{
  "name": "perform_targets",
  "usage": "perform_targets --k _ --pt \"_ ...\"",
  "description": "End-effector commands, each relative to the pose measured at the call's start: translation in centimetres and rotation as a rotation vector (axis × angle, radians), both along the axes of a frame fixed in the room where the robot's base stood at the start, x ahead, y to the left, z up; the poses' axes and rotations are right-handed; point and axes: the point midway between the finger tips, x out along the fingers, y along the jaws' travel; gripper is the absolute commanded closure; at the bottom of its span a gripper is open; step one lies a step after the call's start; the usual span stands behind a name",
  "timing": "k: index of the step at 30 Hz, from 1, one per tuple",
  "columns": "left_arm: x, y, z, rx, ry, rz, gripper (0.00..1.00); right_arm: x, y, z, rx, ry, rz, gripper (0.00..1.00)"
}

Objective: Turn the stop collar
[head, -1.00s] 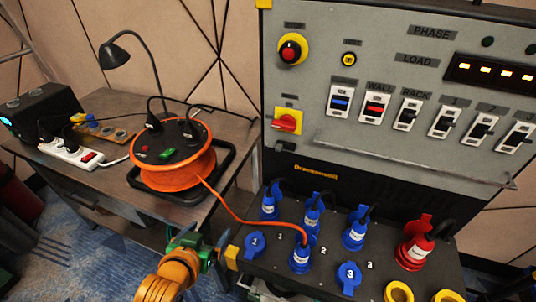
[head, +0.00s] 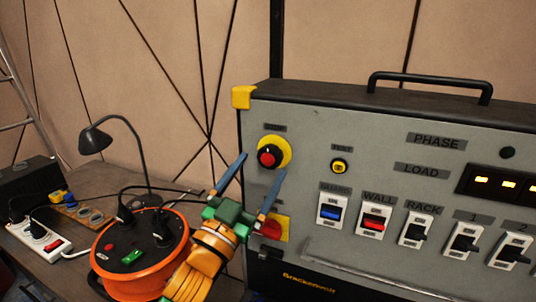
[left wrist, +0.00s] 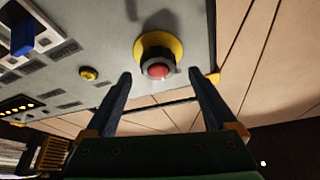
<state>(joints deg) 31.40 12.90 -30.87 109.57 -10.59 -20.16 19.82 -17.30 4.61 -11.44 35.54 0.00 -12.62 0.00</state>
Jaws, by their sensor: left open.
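The stop control (head: 270,155) is on the upper left of the grey panel. It has a red centre, a dark collar and a yellow backing ring. In the left wrist view the red stop button (left wrist: 158,70) and its yellow ring (left wrist: 158,45) show between my fingertips. My left gripper (head: 262,163) is open and empty, its two blue-grey fingers pointing at the stop. The fingertips appear just short of the collar, one to each side; I cannot tell the exact gap. My right gripper is not in view.
A red rotary switch (head: 270,228) on a yellow plate sits below the stop, partly behind my gripper. A yellow test button (head: 339,166) and rocker switches are to the right. An orange cable reel (head: 125,275), desk lamp (head: 95,140) and power strip (head: 38,240) stand on the left table.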

Motion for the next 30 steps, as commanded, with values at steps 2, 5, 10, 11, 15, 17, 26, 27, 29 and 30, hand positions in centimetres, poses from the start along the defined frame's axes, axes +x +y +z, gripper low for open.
perform_targets --k 2,5,10,11,15,17,26,27,29,30 --pt "1.1 -0.7 0.9 -0.001 0.001 -0.002 0.10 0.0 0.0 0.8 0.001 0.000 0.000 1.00" --pt "2.1 -1.2 1.2 -0.001 0.002 0.000 0.10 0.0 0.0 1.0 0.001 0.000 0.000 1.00" --pt "2.8 -1.6 1.3 0.000 0.002 -0.001 0.10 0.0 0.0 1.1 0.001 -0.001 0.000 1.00" --pt "2.8 -1.6 1.3 0.000 0.002 -0.001 0.10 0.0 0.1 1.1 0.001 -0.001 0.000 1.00" --pt "2.8 -1.6 1.2 0.000 0.002 0.000 0.10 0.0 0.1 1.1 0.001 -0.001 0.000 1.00" --pt "2.8 -1.6 1.2 0.000 0.002 0.000 0.15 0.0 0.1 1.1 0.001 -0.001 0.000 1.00" --pt "2.8 -1.5 1.2 0.000 0.003 0.000 0.96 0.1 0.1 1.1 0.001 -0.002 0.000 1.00" --pt "2.8 -1.5 1.2 0.001 0.003 0.001 0.96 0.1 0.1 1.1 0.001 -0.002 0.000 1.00" --pt "2.8 -1.5 1.2 0.003 0.002 0.001 0.96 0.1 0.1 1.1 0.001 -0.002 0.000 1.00" --pt "2.8 -1.5 1.3 0.007 0.000 0.000 0.96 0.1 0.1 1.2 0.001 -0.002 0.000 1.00"
